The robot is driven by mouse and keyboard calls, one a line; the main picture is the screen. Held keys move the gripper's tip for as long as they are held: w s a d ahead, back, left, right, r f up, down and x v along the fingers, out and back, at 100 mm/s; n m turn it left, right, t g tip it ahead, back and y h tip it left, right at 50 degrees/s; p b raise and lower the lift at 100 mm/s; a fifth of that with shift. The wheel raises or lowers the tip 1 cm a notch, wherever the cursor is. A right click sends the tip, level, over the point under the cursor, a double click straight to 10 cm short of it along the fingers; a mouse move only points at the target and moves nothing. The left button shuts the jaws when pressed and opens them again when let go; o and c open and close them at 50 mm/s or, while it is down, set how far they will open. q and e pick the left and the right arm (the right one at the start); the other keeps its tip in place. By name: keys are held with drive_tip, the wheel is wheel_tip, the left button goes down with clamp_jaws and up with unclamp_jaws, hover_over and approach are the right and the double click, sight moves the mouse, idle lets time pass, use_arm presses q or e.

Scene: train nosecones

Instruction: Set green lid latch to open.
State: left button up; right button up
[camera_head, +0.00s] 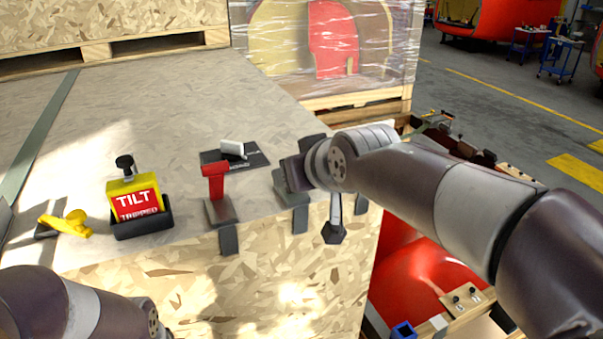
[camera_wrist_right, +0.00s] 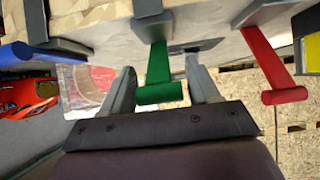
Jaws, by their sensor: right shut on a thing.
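The green lid latch (camera_wrist_right: 159,75) is a T-shaped green handle hanging from a grey mount on the crate's edge in the right wrist view. My right gripper (camera_wrist_right: 160,75) is shut on the green latch, with one finger on each side of its handle. In the head view my right gripper (camera_head: 296,172) is at the crate's front edge and hides the green handle; the grey base (camera_head: 291,190) shows below it. My left arm shows at the lower left of the head view, but its gripper does not.
A red latch (camera_head: 216,182) stands upright left of my right gripper. A blue latch (camera_wrist_right: 40,54) is on the other side.

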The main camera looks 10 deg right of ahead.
drive_tip(key=shift+f, duration=0.1)
drive_tip(key=o, duration=1.3)
drive_tip(key=shift+o, duration=1)
drive_tip(key=shift+s+d+r+b, duration=0.1)
drive_tip(key=shift+s+r+b, duration=0.15)
drive_tip(key=shift+b, duration=0.2)
drive_tip(key=b+v, duration=0.4)
drive_tip(key=v, duration=0.7)
drive_tip(key=shift+s+r+b, duration=0.3)
